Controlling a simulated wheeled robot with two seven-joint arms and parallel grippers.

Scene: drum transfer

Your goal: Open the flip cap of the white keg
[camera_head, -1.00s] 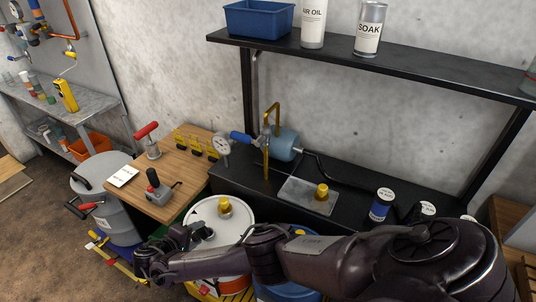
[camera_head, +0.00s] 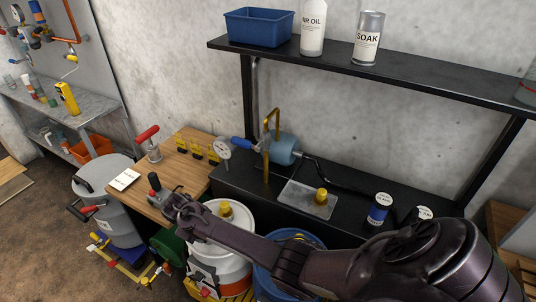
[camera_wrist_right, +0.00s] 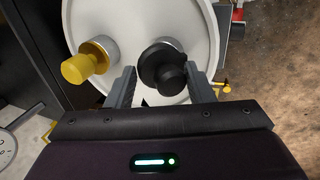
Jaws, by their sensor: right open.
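The white keg (camera_head: 237,235) stands in front of the bench, partly hidden by my right arm. In the right wrist view its round white lid (camera_wrist_right: 140,18) carries a yellow knob (camera_wrist_right: 85,65) on a metal collar and a black cap (camera_wrist_right: 163,66) on a second collar. The black cap looks closed. My right gripper (camera_head: 178,206) reaches over the keg's left side. In the wrist view the right gripper (camera_wrist_right: 162,88) is open and empty, one finger each side of the black cap; contact cannot be told. My left gripper is out of view.
A blue drum (camera_head: 268,285) stands right of the keg, a grey drum (camera_head: 120,220) to the left. The dark bench (camera_head: 235,180) is behind.

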